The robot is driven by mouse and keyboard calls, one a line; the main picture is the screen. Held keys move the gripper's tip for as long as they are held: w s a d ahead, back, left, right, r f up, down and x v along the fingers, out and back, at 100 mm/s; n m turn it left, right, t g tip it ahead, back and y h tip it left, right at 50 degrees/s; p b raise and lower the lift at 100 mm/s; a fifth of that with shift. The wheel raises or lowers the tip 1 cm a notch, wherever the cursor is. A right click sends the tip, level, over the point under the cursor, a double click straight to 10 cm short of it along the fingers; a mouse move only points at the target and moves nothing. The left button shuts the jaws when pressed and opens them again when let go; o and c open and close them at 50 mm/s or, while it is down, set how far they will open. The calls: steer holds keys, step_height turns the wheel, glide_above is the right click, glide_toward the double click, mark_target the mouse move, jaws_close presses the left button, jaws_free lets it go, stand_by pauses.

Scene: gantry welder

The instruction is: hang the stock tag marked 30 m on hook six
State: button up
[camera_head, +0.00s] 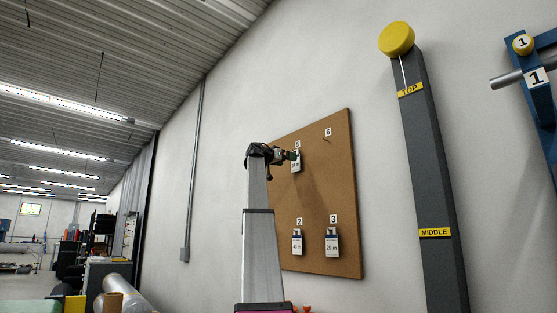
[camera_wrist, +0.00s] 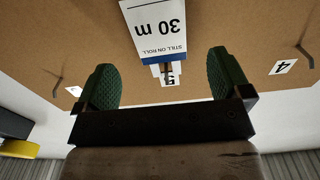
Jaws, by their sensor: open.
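The stock tag marked 30 m (camera_wrist: 158,28), white with a blue band, hangs at hook five on the cork board. It appears upside down in the wrist view; in the head view the tag (camera_head: 296,167) is small and partly covered by my gripper. My gripper (camera_head: 293,155) is open in front of the board. In the wrist view its two green fingers (camera_wrist: 162,82) stand apart on either side of the number 5 label and the tag's top end, with nothing visibly gripped. Hook six (camera_head: 326,138) is bare, up and right of the tag; its hook (camera_wrist: 57,82) shows at left in the wrist view.
Tags hang at hook two (camera_head: 297,245) and hook three (camera_head: 332,245) low on the cork board (camera_head: 340,190). The hook by label 4 (camera_wrist: 284,67) is bare. A grey post with a yellow cap (camera_head: 397,39) stands right of the board.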

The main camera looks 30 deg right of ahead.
steer(key=shift+w+d, duration=0.2)
steer(key=shift+d, duration=2.15)
steer(key=c, duration=1.1)
steer(key=shift+r, duration=0.65)
steer(key=shift+a, duration=0.3)
steer(key=shift+s+a, duration=0.15)
steer(key=shift+a, duration=1.5)
steer(key=shift+s+a, duration=0.15)
steer(key=shift+a, duration=1.45)
